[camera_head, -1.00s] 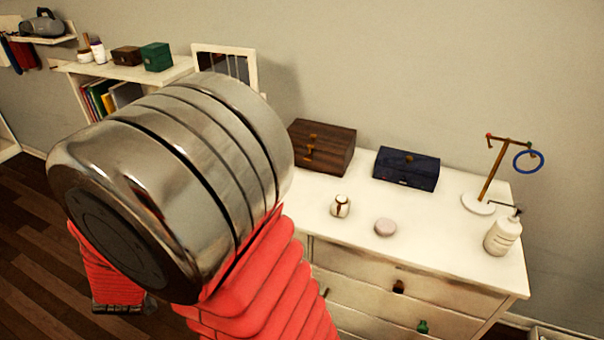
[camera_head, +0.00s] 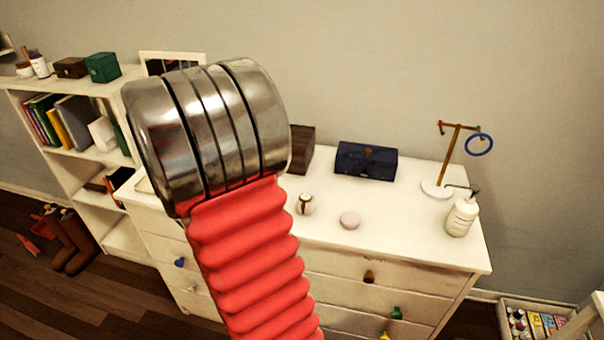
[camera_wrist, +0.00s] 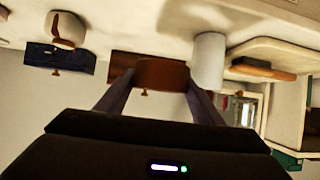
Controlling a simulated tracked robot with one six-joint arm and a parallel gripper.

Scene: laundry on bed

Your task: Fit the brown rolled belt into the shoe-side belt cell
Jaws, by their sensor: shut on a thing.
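In the wrist view the brown rolled belt (camera_wrist: 162,75) is held between the two fingertips of my gripper (camera_wrist: 160,82), which is shut on it. The belt is off any surface, as far as this view shows. In the head view my large arm link hides the gripper and the belt. I cannot make out the shoe-side belt cell in either view. A pair of brown boots (camera_head: 72,240) stands on the floor by the bookshelf at left.
A bookshelf (camera_head: 85,165) stands left. A compartmented tray (camera_head: 530,305) is at lower right.

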